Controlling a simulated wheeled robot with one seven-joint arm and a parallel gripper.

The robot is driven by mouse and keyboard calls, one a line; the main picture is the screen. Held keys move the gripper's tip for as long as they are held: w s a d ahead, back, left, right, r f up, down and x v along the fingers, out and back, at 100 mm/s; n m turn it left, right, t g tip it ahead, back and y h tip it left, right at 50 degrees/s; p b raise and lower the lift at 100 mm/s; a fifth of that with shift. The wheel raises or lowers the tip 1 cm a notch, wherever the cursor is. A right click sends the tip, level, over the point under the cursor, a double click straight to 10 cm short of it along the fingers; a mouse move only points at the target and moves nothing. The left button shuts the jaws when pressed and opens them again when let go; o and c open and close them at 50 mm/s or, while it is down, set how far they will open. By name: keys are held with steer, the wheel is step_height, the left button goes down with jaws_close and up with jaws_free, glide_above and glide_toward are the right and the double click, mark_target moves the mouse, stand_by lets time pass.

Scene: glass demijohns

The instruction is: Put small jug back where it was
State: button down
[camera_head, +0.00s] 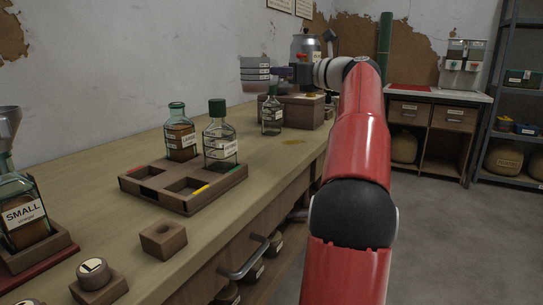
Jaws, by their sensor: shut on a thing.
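A small clear glass jug (272,118) with a pale label is at the back of the bench, below the end of my arm. My gripper (277,80) is shut at its neck; the fingers are small and partly hidden. I cannot tell whether the jug's base touches the bench. A wooden tray (172,207) with coloured marks stands mid-bench. A jug with brown contents (180,140) and a green-capped clear jug (221,142) stand in it. Its front compartments look empty. A jug labelled SMALL (22,212) stands under a metal funnel (8,125) at far left.
A wooden box (300,112) with a metal vessel (304,48) above it is beside the held jug. A holed wooden block (164,241) and a block with a round "L" piece (95,279) are at the front. Bare bench lies between the tray and the held jug.

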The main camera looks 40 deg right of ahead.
step_height(320, 180, down, 18)
steer(key=b, duration=0.6)
steer(key=shift+r+b, duration=0.25)
steer(key=shift+b, duration=0.1)
steer(key=shift+f, duration=0.1)
steer(key=c, duration=1.8)
jaws_free()
steer(key=shift+f, duration=0.1)
steer(key=shift+c, duration=0.2)
steer(key=o, duration=0.4)
steer(key=shift+o, duration=0.2)
steer(key=shift+r, duration=0.25)
steer(key=s+d+p, duration=0.1)
steer(key=s+d, duration=0.1)
steer(key=s, duration=0.9)
steer(key=shift+s+d, duration=0.15)
steer(key=shift+s, duration=0.25)
